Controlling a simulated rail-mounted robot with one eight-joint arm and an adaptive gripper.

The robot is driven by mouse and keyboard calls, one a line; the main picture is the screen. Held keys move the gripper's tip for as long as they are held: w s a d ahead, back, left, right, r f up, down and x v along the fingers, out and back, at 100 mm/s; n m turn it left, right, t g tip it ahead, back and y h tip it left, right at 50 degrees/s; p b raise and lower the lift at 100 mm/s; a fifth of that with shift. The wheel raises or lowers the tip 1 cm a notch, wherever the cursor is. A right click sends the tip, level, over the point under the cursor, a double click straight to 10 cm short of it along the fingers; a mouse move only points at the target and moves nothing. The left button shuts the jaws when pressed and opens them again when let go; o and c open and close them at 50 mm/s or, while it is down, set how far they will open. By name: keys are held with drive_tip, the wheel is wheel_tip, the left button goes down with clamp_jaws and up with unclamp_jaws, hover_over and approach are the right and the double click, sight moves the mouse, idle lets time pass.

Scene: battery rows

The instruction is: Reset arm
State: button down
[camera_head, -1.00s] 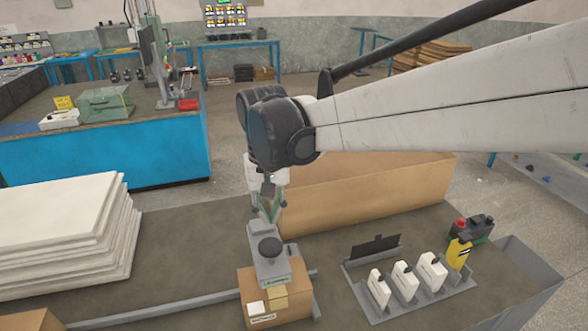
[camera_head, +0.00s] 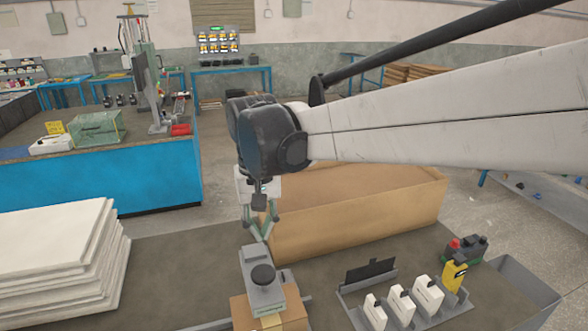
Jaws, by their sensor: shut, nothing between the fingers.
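My arm reaches in from the right side of the view, above the table. My gripper (camera_head: 259,232) hangs from its end, pointing down and shut with nothing held. It is just above and behind a grey device with a round black knob (camera_head: 263,274), which sits on a brown cardboard box (camera_head: 262,312). I cannot tell how wide the gap between the fingertips and the device is.
A large open cardboard box (camera_head: 345,222) stands behind the gripper. A grey rack (camera_head: 415,318) at front right holds several white batteries (camera_head: 428,294) and a yellow one (camera_head: 455,276). A stack of white sheets (camera_head: 60,262) is at left. A blue workbench (camera_head: 110,182) stands behind.

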drive_tip(key=s+d+m+t+y+b, duration=0.1)
drive_tip(key=s+d+t, duration=0.1)
drive_tip(key=d, duration=0.7)
drive_tip(key=s+d+m+t+b, duration=0.1)
drive_tip(key=s+d+b, duration=0.15)
drive_tip(key=d, duration=0.65)
drive_tip(key=s+d+f+m+t+b, duration=0.1)
drive_tip(key=s+d+f+t, duration=0.1)
drive_tip(key=d, duration=0.4)
drive_tip(key=s+d+f+m+t+h, duration=0.1)
drive_tip(key=s+d+f+t, duration=0.1)
drive_tip(key=s+d+f, duration=0.2)
drive_tip(key=s+d, duration=0.2)
drive_tip(key=s, duration=0.1)
drive_tip(key=shift+f+b, duration=0.4)
